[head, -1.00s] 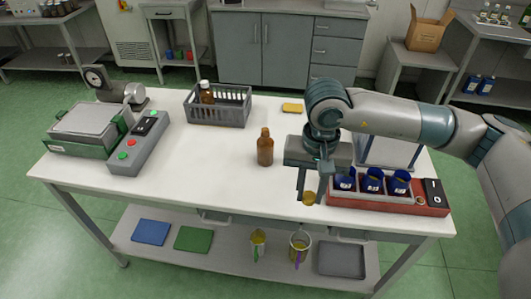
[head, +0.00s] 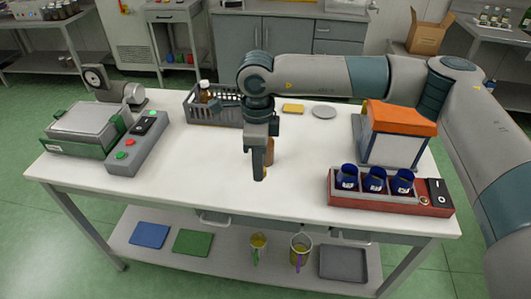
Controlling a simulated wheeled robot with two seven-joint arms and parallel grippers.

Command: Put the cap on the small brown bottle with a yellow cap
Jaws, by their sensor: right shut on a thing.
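The small brown bottle (head: 270,151) stands upright on the white table (head: 200,170), mostly hidden behind my right gripper. My right gripper (head: 260,176) points down just in front of it in the picture and is shut on the yellow cap (head: 265,173), of which only a sliver shows past the fingers. The bottle's neck is hidden, and I cannot tell whether gripper or cap touches the bottle. My left gripper is not in view.
A grey crate (head: 228,119) holding a brown bottle (head: 206,94) stands behind. A yellow pad (head: 293,109) and grey disc (head: 324,112) lie at the back. A red rack (head: 385,203) with blue cups and an orange-topped stand (head: 402,118) are right; a control box (head: 138,145) is left.

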